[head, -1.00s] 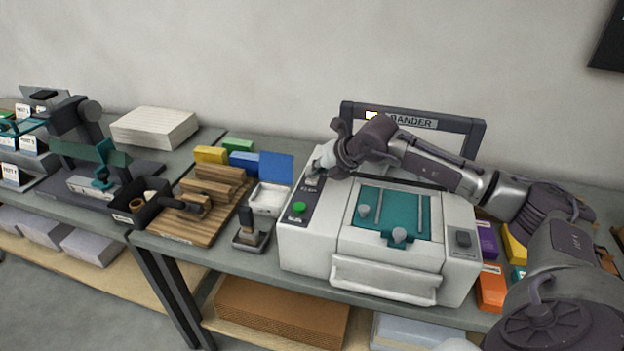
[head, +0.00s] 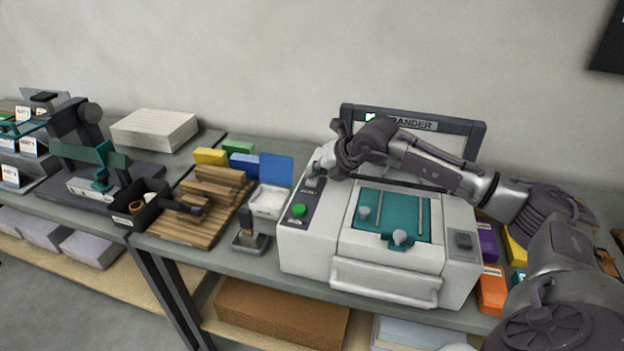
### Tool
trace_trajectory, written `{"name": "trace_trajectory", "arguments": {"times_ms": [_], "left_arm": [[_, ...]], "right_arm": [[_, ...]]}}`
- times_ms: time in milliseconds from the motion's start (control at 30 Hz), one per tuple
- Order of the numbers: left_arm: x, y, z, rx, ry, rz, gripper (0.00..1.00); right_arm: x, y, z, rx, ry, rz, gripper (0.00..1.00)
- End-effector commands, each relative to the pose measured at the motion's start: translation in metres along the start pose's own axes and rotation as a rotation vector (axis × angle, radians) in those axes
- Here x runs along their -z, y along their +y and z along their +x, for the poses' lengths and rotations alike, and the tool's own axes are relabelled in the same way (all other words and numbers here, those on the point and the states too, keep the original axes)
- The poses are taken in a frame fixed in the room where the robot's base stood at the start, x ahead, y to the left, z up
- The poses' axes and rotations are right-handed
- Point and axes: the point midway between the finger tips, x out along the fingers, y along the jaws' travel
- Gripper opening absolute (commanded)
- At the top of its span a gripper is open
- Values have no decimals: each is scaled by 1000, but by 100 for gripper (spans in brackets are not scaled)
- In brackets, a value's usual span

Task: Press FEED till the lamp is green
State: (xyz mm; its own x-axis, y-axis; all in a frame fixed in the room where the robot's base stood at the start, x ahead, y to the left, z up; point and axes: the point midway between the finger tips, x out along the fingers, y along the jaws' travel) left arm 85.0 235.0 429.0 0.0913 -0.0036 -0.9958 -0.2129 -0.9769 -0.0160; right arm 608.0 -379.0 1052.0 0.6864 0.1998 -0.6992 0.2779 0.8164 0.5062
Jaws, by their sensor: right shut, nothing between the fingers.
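The white machine (head: 312,255) stands on the bench, its top frame lettered "...ANDER" (head: 412,124). A small lamp (head: 370,117) on that frame, beside the lettering, glows pale green. The FEED button (head: 312,182) is on the dark panel at the machine's left, with its small label below it. My right gripper (head: 317,168) is shut and empty, its tips right at the button. I cannot tell whether they touch it. My right arm crosses over the back of the machine. My left gripper is not in view.
A round green button (head: 299,210) sits nearer the front on the same panel. A stamp-like tool (head: 250,236), a white open box with blue lid (head: 268,200) and a slatted wooden board (head: 190,225) stand left. Coloured boxes (head: 491,290) crowd the right side.

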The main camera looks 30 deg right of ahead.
Motion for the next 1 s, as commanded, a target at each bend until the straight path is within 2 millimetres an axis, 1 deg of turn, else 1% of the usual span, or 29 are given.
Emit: {"name": "trace_trajectory", "arguments": {"times_ms": [133, 567, 1000], "left_arm": [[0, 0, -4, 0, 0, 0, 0], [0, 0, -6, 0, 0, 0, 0], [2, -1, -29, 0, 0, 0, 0]], "right_arm": [[-5, 5, -6, -2, -2, -1, 0], [-8, 8, -10, -3, -3, -1, 0], [-29, 29, -39, -3, -3, -1, 0]]}}
